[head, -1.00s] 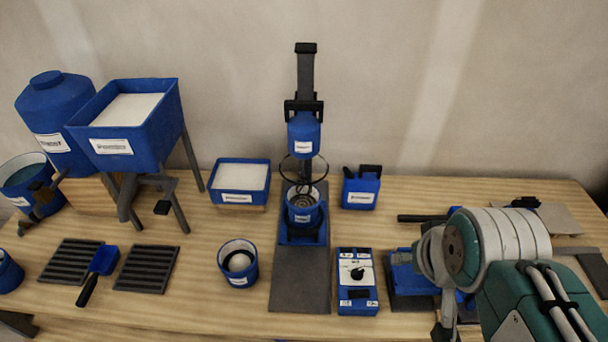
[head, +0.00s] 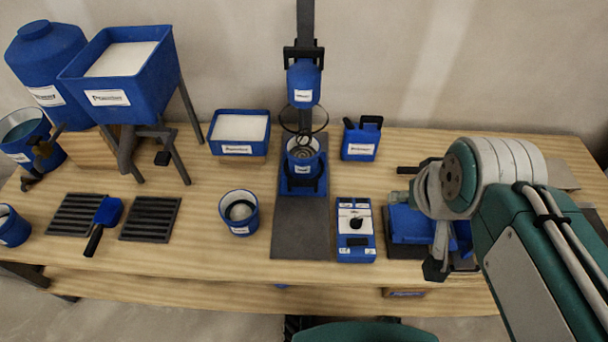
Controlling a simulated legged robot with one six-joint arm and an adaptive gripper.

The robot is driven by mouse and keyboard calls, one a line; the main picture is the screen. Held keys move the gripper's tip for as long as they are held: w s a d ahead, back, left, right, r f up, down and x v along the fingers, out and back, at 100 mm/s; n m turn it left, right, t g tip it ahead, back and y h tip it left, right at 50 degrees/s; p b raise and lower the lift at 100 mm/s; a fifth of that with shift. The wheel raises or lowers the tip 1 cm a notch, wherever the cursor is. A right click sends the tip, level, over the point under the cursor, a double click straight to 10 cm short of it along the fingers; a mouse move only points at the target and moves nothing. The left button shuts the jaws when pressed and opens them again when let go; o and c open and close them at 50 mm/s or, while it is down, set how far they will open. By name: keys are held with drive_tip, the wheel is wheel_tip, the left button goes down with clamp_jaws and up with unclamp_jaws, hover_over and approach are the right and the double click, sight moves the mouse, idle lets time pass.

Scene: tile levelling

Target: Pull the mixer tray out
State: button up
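The mixer (head: 304,82) stands upright at the middle back of the bench, with a blue motor head on a dark column. Its blue tray (head: 303,186) sits at the foot of the column on a long dark base plate (head: 299,238). A blue bucket (head: 303,158) stands in the tray under the mixer's guard ring. My gripper (head: 434,268) hangs at the right, beside a blue device and apart from the mixer tray. It is small and partly hidden by my arm, so I cannot tell whether its fingers are open or shut.
A blue control box (head: 355,231) stands between the mixer base and my gripper. A blue cup (head: 239,212) is left of the base. A blue device (head: 408,225) lies near my arm.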

drive_tip(key=w+a+f+m+g+y, duration=0.1)
drive_tip(key=w+a+m+g, duration=0.2)
drive_tip(key=w, duration=0.9)
drive_tip(key=m+g+y, duration=0.3)
drive_tip(key=m, duration=1.2)
hover_over(303, 181)
drive_tip(key=d, duration=0.4)
wheel_tip(303, 181, down, 30)
drive_tip(key=x, duration=1)
drive_tip(key=shift+w+a+f, duration=0.15)
drive_tip(key=shift+w+f, duration=0.1)
clamp_jaws()
